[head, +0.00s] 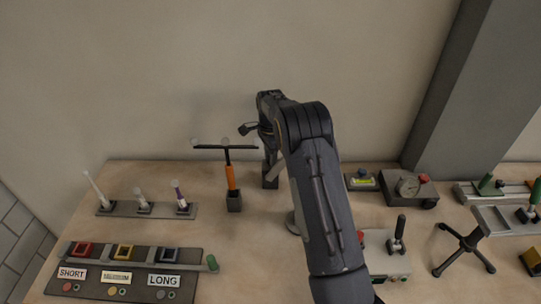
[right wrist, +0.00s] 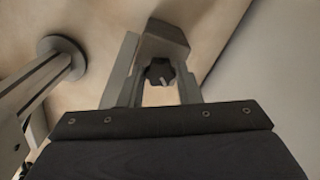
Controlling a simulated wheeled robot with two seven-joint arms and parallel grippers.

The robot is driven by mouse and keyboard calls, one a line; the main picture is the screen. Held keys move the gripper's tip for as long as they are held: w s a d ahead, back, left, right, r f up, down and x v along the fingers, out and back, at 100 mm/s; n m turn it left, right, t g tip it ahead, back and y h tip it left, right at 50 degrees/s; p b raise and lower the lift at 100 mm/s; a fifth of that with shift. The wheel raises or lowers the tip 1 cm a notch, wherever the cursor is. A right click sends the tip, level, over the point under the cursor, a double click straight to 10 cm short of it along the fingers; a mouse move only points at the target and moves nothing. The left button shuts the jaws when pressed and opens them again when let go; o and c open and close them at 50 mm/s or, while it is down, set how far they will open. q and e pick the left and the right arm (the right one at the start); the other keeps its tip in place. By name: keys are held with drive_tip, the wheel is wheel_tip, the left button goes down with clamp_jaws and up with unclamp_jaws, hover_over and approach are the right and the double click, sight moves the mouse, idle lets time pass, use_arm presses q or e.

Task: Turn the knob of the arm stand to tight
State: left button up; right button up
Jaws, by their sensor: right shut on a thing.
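My right gripper (right wrist: 156,88) has its two grey fingers on either side of a black lobed knob (right wrist: 160,72) with a small pale mark. It is shut on this knob. Behind the knob is a dark grey block (right wrist: 163,38). In the head view a grey block (head: 270,178) stands at the back of the table below my right wrist. My right arm hides most of the stand and the knob there. I cannot read the knob's setting. My left gripper is not in view.
A round grey base with a post (right wrist: 62,55) is left in the wrist view. An orange-handled tool (head: 231,178) stands in a block left of my arm. A gauge box (head: 408,188) and a black tripod (head: 464,245) are on the right. The wall is close behind.

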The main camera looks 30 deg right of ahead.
drive_tip(key=m, duration=0.5)
drive_tip(key=shift+r+m, duration=0.1)
drive_tip(key=shift+m, duration=0.2)
drive_tip(key=m+p, duration=0.1)
drive_tip(key=m, duration=0.4)
drive_tip(key=shift+m, duration=0.4)
drive_tip(key=o, duration=1)
drive_tip(key=shift+c, duration=0.2)
wheel_tip(320, 180, up, 8)
drive_tip(key=shift+f+b, duration=0.25)
drive_tip(key=shift+b, duration=0.3)
drive_tip(key=shift+r, duration=0.1)
